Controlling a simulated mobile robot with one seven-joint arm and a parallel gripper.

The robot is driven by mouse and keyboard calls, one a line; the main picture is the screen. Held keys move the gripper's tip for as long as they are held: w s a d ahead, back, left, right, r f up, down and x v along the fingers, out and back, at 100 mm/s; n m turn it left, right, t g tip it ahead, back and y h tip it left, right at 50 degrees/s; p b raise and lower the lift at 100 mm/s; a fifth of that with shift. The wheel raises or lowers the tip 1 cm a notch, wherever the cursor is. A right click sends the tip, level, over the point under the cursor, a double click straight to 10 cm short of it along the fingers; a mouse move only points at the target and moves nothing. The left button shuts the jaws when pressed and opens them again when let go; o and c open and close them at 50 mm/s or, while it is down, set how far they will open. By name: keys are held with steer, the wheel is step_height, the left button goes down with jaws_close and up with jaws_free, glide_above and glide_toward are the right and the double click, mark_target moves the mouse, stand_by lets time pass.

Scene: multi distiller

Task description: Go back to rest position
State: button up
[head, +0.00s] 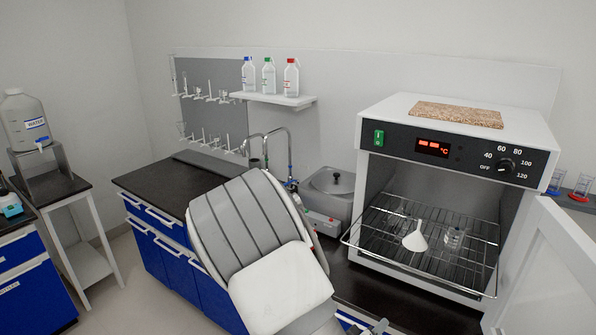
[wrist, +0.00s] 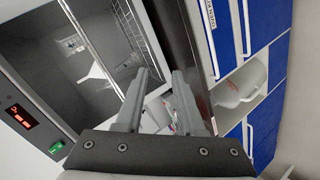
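My gripper (wrist: 160,88) shows in the wrist view with its two grey fingers apart and nothing between them. It is in front of the oven, near the counter edge and the blue cabinets. In the head view my arm covers part of the counter, and the fingers are mostly hidden. The oven (head: 454,135) stands open on the right. A white funnel (head: 415,237) and glassware (head: 453,238) are on its wire rack (head: 375,247). The funnel also shows in the wrist view (wrist: 96,70), apart from my gripper.
The white oven door (head: 548,270) stands open at the right. A metal bath (head: 330,190) and tap (head: 289,150) are behind my arm. Bottles (head: 268,76) stand on a wall shelf. A white jug (wrist: 240,85) sits in an open cabinet space. Floor shows at left.

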steer(key=s+a+r+m+g+y, duration=0.3)
steer(key=a+r+m+y, duration=0.1)
steer(key=a+r+y, duration=0.7)
steer(key=s+d+r+m+g+h+b, duration=0.1)
steer(key=s+d+r+h, duration=0.2)
steer(key=s+d+r, duration=0.4)
steer(key=s+r, duration=0.6)
steer(key=s, duration=0.1)
steer(key=shift+s+d+h+b, duration=0.2)
steer(key=shift+h+b, duration=0.1)
steer(key=shift+d+r+m, duration=0.1)
steer(key=shift+m, duration=0.2)
